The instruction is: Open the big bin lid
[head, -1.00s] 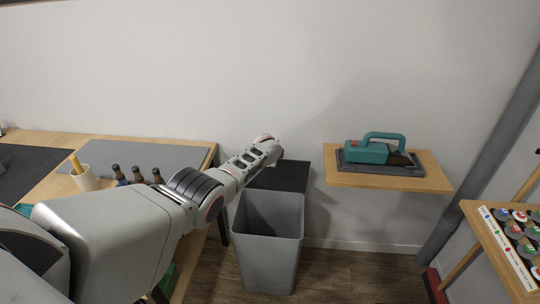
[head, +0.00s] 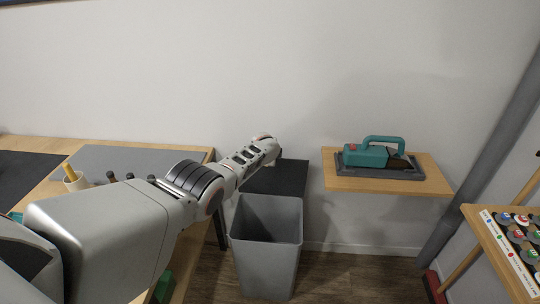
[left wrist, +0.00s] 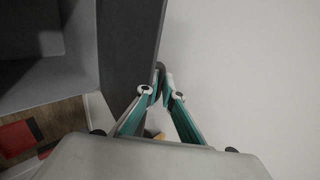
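The big grey bin (head: 267,262) stands on the floor with its mouth open. Its dark lid (head: 283,180) stands raised behind the mouth, on the wall side. In the left wrist view the lid (left wrist: 128,45) is a dark panel seen at a steep angle, with the grey bin's interior (left wrist: 35,75) to its left. My left gripper (left wrist: 161,78) has its teal fingers drawn together, tips close to the lid's right edge; I cannot tell whether they touch it. In the head view my left wrist covers the lid's upper left part. My right gripper is not in view.
A wooden wall shelf (head: 430,180) with a teal tool (head: 372,156) is right of the bin. A wooden table (head: 30,143) with a mug (head: 76,181) is at left. A rack of coloured discs (head: 520,240) stands at far right.

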